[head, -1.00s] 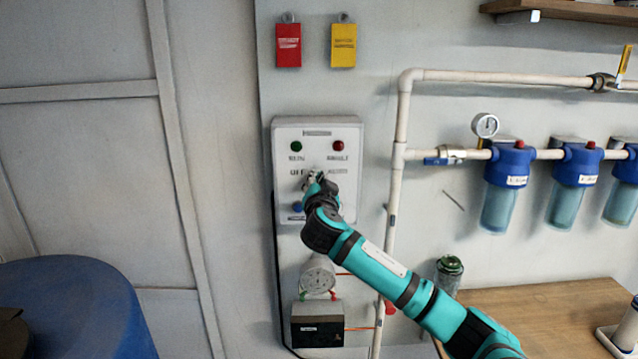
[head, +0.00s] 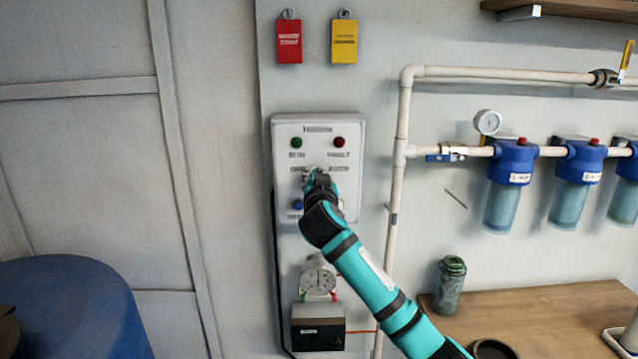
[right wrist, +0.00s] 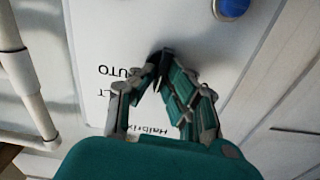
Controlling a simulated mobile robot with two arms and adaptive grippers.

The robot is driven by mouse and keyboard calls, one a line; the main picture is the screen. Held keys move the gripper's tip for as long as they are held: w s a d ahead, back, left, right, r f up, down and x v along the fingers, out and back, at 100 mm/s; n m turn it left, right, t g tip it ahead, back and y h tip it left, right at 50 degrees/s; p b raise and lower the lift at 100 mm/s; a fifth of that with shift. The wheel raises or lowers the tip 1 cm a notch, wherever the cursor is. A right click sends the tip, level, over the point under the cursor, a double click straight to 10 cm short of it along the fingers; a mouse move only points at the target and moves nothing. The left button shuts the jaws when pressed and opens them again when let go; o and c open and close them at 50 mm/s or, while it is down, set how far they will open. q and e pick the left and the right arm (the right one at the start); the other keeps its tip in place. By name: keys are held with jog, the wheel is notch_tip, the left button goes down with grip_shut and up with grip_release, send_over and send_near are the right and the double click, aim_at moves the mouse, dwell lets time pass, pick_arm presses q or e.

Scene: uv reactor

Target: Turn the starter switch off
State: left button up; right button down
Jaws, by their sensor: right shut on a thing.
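The starter box (head: 355,130) is a white panel on the wall in the head view, with a green RUN lamp (head: 296,143), a red lamp (head: 339,142) and a blue button (head: 297,205). My right gripper (head: 312,172) is at the middle of the box, between the OFF and AUTO labels. In the right wrist view my right gripper (right wrist: 160,62) has its fingers closed together at the panel (right wrist: 215,50), on the dark switch knob, which they mostly hide. The switch's pointing direction cannot be told. The blue button (right wrist: 232,8) is beside the fingers. My left gripper is not in view.
A red tag (head: 289,42) and a yellow tag (head: 344,42) hang above the box. A white pipe (head: 398,180) runs down to its right, with blue filters (head: 512,170) farther right. A gauge (head: 318,278) is below. A blue barrel (head: 75,305) stands at left.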

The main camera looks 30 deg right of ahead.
jog(key=shift+w+a+f+n+p, duration=0.1)
jog(key=shift+n+p, duration=0.55)
jog(key=shift+n, duration=1.1)
jog(key=shift+a+n+p, duration=0.1)
jog(key=shift+n+p, duration=0.5)
jog(key=shift+n, duration=1.15)
jog(key=c, duration=1.4)
grip_release()
jog(key=v, duration=1.2)
